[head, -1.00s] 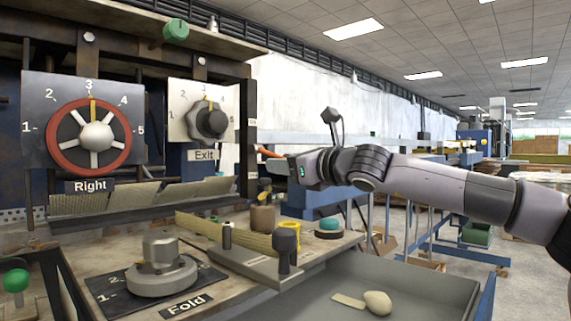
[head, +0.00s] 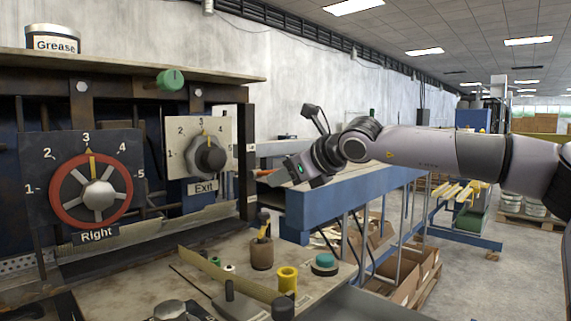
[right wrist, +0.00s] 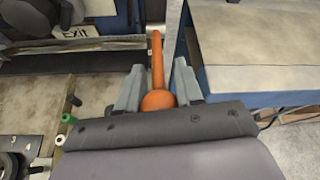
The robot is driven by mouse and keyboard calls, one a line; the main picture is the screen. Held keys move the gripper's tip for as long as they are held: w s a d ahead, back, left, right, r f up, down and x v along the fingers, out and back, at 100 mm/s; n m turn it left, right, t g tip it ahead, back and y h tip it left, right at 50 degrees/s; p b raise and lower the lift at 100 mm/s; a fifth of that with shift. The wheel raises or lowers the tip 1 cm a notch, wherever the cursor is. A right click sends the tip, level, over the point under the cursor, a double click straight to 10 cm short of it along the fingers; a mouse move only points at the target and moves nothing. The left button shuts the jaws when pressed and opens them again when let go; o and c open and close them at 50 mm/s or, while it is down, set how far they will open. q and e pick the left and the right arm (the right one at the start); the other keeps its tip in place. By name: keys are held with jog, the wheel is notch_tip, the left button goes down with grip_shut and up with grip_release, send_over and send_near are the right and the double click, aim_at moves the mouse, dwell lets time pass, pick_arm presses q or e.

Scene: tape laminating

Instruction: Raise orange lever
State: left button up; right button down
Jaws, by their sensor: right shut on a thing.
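The orange lever (right wrist: 157,70) runs up between the two grey fingers of my right gripper (right wrist: 158,88) in the right wrist view. Its round orange knob (right wrist: 158,100) sits at the base of the fingers, close to the palm. In the head view my right gripper (head: 278,178) is beside the right edge of the machine, tilted down to the left, and is shut on the lever. Only a short orange piece of the lever (head: 263,172) shows there; the rest is hidden. My left gripper is not in view.
The Exit dial (head: 208,158) and the red-rimmed Right dial (head: 97,193) are on the machine to the left. A yellow cylinder (head: 287,279) and a teal-topped puck (head: 325,262) stand on the worktop below.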

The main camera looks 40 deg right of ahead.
jog(key=shift+w+r, duration=0.1)
jog(key=shift+r, duration=0.8)
jog(key=shift+w+r, duration=0.3)
jog(key=shift+r, duration=0.55)
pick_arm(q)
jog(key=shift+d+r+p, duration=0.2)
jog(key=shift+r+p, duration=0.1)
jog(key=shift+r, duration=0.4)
pick_arm(e)
jog(key=shift+w+r, duration=0.45)
jog(key=shift+r, duration=0.25)
jog(key=shift+a, duration=0.1)
jog(key=shift+f, duration=0.2)
jog(key=c, duration=0.8)
grip_release()
